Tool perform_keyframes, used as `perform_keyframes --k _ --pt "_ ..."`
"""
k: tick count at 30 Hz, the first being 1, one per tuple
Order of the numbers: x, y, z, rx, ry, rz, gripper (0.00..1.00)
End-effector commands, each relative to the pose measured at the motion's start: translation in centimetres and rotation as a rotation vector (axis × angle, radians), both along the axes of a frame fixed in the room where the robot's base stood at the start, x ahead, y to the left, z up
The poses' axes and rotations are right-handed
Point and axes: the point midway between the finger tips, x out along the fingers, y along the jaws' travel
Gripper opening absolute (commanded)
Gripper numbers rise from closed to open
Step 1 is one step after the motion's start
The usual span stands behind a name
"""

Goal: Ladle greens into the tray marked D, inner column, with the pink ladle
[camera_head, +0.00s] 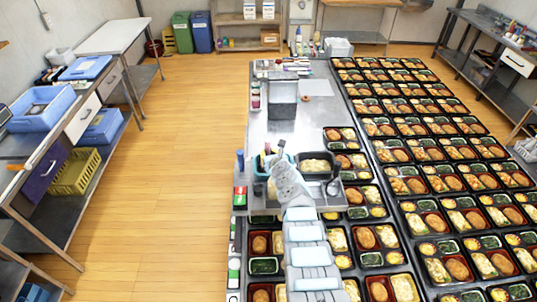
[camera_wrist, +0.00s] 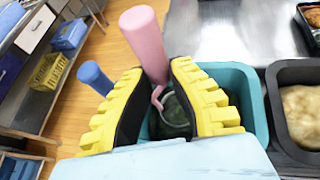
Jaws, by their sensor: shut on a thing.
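The pink ladle (camera_wrist: 145,45) has a thick handle that rises between the fingertips of my gripper (camera_wrist: 157,70) in the wrist view. The yellow-padded fingers are shut on it. Its pink lower hook sits over a teal container (camera_wrist: 262,112), where dark greens (camera_wrist: 172,118) partly show. The ladle's bowl cannot be made out. In the head view, my arm covers much of the teal container (camera_head: 258,169) and my gripper. Many black bento trays (camera_head: 427,205) lie in columns at right and front; no letter D is readable on them.
A blue handle (camera_wrist: 94,77) stands left of my gripper. A dark pan (camera_wrist: 274,120) of pale food is beside the teal container at right. A metal bin (camera_head: 283,100) stands farther back on the steel table. The wooden floor at left is clear.

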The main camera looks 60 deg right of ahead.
Motion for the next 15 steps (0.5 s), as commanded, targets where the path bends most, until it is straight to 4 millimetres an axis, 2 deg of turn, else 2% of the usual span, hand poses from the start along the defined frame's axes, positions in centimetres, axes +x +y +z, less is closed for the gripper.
perform_keyframes --k 7,15 --pt "0.0 0.0 0.5 0.0 0.0 0.0 0.0" --pt "0.0 0.0 2.7 0.0 0.0 0.0 0.0"
